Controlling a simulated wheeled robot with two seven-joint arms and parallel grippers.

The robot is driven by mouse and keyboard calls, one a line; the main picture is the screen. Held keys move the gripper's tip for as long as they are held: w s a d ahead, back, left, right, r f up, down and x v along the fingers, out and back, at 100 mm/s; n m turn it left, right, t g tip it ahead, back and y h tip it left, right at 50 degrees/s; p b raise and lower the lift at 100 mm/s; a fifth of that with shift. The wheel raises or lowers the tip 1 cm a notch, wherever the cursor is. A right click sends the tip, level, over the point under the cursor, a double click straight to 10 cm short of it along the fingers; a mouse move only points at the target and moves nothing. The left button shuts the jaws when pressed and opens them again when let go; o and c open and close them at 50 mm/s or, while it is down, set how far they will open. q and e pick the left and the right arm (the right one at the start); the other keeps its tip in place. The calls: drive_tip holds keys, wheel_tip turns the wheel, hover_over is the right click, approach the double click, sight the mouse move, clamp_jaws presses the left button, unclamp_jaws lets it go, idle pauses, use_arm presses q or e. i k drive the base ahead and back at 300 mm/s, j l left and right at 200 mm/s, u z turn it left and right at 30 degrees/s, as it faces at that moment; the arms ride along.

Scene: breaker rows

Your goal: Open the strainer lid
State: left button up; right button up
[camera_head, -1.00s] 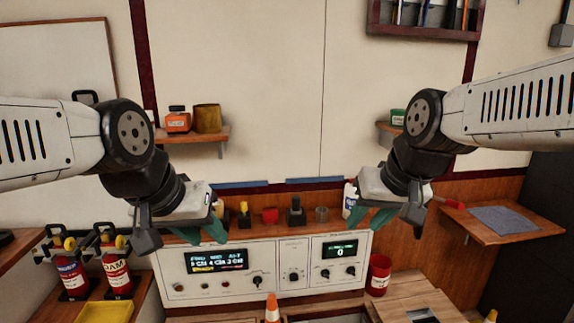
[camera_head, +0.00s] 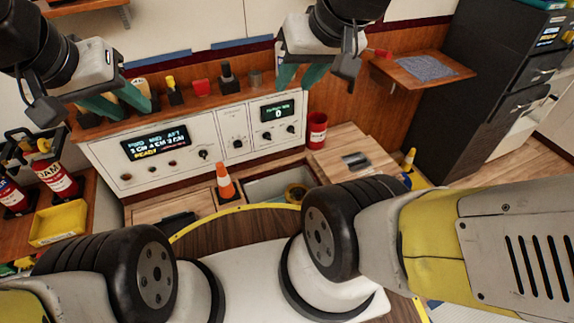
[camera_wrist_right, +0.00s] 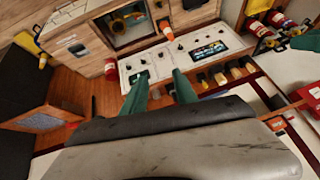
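I cannot tell for certain which thing is the strainer lid. A yellow round part (camera_head: 296,192) sits in an open recess (camera_head: 262,186) in the wooden counter, and also shows in the right wrist view (camera_wrist_right: 133,18). A wooden panel with a dark grip (camera_head: 340,150) lies right of the recess, and another panel (camera_head: 165,207) lies left. My left gripper (camera_head: 114,103) is open and empty before the shelf's left end. My right gripper (camera_head: 301,78) is open and empty, up and behind the recess; its green fingers are spread apart in its wrist view (camera_wrist_right: 159,90).
An orange cone (camera_head: 224,183) stands left of the recess. A control panel (camera_head: 195,139) runs behind the counter, below a shelf of small items. A red cup (camera_head: 317,130) stands behind the right panel. Red extinguishers (camera_head: 54,175) and a yellow tray (camera_head: 57,225) are at left.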

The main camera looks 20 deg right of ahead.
sight(294, 194)
drive_tip(key=i+l+u, duration=0.15)
drive_tip(key=l, duration=0.6)
drive_tip(key=l+u, duration=0.1)
drive_tip(key=l, duration=0.65)
drive_tip(key=i, duration=0.05)
